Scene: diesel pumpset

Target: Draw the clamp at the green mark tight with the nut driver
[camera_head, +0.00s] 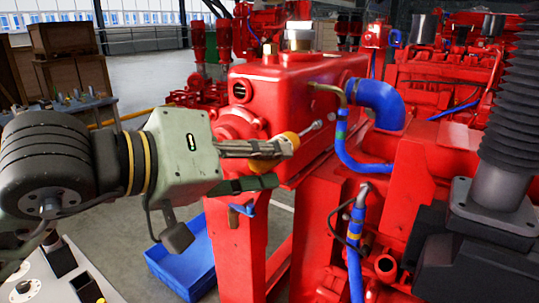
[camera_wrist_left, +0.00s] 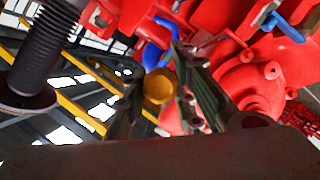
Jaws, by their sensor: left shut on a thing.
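My left gripper (camera_head: 262,165) is shut on the nut driver, with its yellow handle (camera_head: 277,147) between the fingers. The driver's thin shaft (camera_head: 311,128) points right and slightly up. Its tip ends close to the upper end of a thin blue hose (camera_head: 347,155); I cannot tell whether it touches. A green mark (camera_head: 341,126) shows on that hose near its top, where it meets a brass-coloured pipe. The clamp itself is too small to make out. In the left wrist view, the round yellow handle end (camera_wrist_left: 158,87) shows between the dark fingers. My right gripper is not in view.
A red tank (camera_head: 278,85) stands behind the driver, on red legs. A thick blue elbow hose (camera_head: 378,102) and a second thin blue hose (camera_head: 355,250) are nearby at right. A blue crate (camera_head: 175,270) sits on the floor below my gripper.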

